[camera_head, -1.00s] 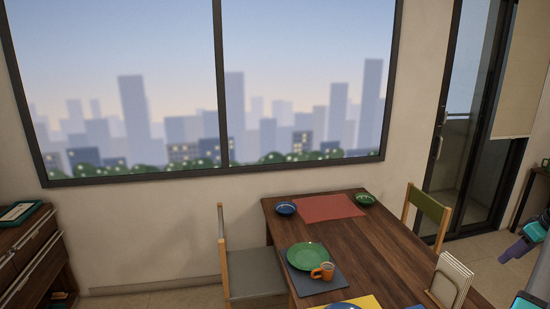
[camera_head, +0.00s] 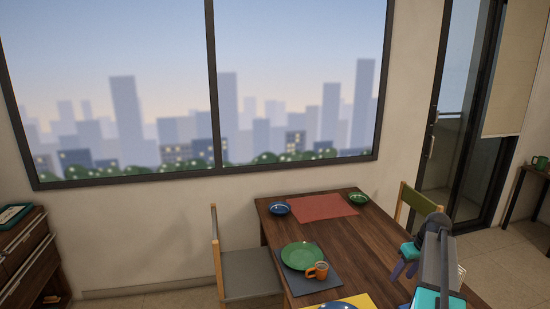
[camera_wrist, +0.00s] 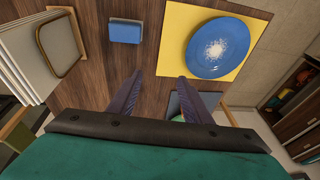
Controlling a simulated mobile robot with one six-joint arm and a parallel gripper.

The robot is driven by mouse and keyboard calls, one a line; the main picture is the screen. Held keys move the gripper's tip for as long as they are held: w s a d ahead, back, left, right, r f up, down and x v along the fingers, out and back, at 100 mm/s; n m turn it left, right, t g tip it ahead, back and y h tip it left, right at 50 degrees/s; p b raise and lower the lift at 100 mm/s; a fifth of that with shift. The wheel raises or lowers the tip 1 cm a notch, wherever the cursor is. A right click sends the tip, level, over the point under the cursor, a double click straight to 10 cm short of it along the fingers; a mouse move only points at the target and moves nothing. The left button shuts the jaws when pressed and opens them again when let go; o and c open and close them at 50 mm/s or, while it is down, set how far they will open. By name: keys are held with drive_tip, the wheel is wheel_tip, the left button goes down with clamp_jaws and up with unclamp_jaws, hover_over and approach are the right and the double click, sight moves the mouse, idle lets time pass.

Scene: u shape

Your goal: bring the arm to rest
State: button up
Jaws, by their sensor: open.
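My gripper (camera_head: 404,270) is over the right side of the dark wooden table (camera_head: 350,240) in the head view, with its fingers pointing down and to the left. In the wrist view my gripper (camera_wrist: 160,76) has its two dark fingers spread apart with nothing between them. Bare table shows past the fingertips. My arm covers part of the table's right side in the head view.
A blue plate (camera_wrist: 217,48) with white specks lies on a yellow mat (camera_wrist: 177,40). A blue sponge-like block (camera_wrist: 125,31) and a rack of pale boards (camera_wrist: 45,48) stand nearby. An orange mug (camera_head: 318,270) is beside a green plate (camera_head: 301,256). Chairs (camera_head: 247,273) flank the table.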

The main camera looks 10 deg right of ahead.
drive_tip(key=a+f, duration=0.5)
drive_tip(key=a, duration=0.6)
drive_tip(key=a+f+g, duration=0.1)
drive_tip(key=a+f, duration=0.5)
drive_tip(key=a, duration=0.6)
drive_tip(key=a+f+g, duration=0.1)
drive_tip(key=a+f, duration=0.4)
drive_tip(key=a, duration=0.6)
drive_tip(key=shift+s+a+f+h, duration=0.25)
drive_tip(key=shift+h, duration=0.05)
drive_tip(key=s+a+f, duration=0.4)
drive_tip(key=s+a, duration=0.2)
drive_tip(key=a, duration=0.4)
drive_tip(key=s+f+g+b, duration=0.6)
drive_tip(key=s+f+b, duration=0.4)
drive_tip(key=s+f, duration=1.5)
wheel_tip(320, 180, down, 4)
drive_tip(key=shift+s+a+r+g+h, duration=0.2)
drive_tip(key=shift+s+a+g+h, duration=0.1)
drive_tip(key=shift+s+a, duration=0.05)
